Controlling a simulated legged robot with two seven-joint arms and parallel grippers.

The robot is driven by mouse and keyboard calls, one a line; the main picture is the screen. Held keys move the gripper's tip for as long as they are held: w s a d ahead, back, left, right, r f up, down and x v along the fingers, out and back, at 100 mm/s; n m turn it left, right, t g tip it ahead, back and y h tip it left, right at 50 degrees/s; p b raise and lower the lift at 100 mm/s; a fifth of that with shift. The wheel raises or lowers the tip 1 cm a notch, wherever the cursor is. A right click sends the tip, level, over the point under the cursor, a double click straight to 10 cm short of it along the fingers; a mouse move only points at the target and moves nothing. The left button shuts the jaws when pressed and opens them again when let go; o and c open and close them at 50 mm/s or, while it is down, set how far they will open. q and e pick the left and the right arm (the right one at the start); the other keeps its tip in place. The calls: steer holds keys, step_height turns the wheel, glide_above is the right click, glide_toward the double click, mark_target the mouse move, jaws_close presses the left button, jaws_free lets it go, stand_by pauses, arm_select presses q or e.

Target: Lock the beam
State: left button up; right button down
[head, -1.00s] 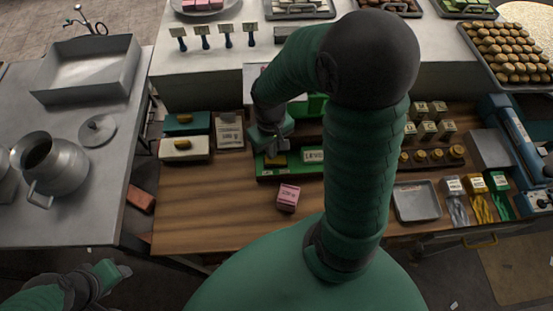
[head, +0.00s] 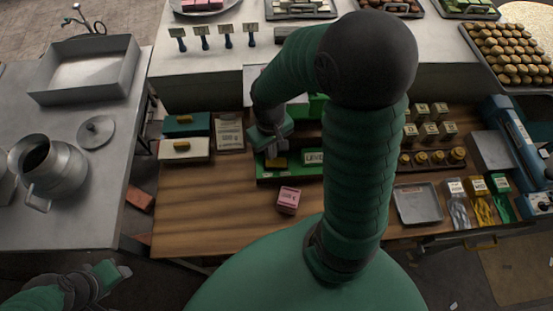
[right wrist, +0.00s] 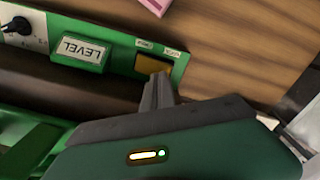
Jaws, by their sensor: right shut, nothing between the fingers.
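A green device (head: 302,175) stands on the wooden bench, with a LEVEL sign (head: 313,157) and a yellow block (head: 278,163) at its left end. The right wrist view shows the sign (right wrist: 82,52), and the yellow block (right wrist: 153,66) in a slot below two small labels. My right gripper (head: 272,148) is over the device's left end. Its shut, empty fingers (right wrist: 158,90) point at the yellow block; I cannot tell if they touch it. My right arm hides much of the device, including most of the beam. My left gripper (head: 119,272) is low at the left, away from the bench.
A pink block (head: 288,200) lies on the bench in front of the device. White and green boxes (head: 184,148) and a label card (head: 229,132) stand to its left. A grey tray (head: 417,204) lies at the right. The bench's left front is clear.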

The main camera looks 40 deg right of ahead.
steer(key=shift+d, duration=0.1)
stand_by(0.5)
steer(key=shift+f+b, duration=1)
steer(key=shift+f, duration=0.45)
stand_by(0.4)
steer(key=shift+s+r, duration=0.1)
step_height(320, 180, up, 7)
steer(key=p, duration=0.7)
